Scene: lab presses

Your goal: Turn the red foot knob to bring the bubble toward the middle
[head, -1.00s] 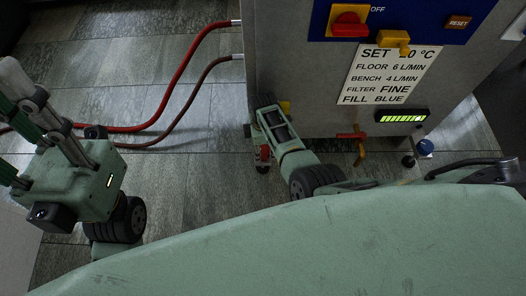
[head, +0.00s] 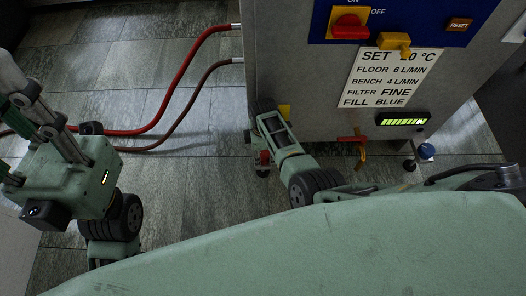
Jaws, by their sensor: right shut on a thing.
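The red foot knob (head: 265,156) is low at the cabinet's near left corner in the head view. My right gripper (head: 262,166) is down at this knob and shut on it; my green wrist hides most of the fingers. A bright yellow-green level vial (head: 403,121) with dark marks sits in a black holder on the cabinet front. A paler spot near its right end may be the bubble; it is too small to be sure. My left gripper (head: 22,115) is at the left, away from the cabinet. Its fingertips are not clear.
The grey cabinet (head: 310,110) carries a red switch (head: 349,26), a yellow handle (head: 394,41) and a label (head: 388,76). A red-and-orange valve (head: 358,143) and a blue foot knob (head: 426,151) are low at right.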

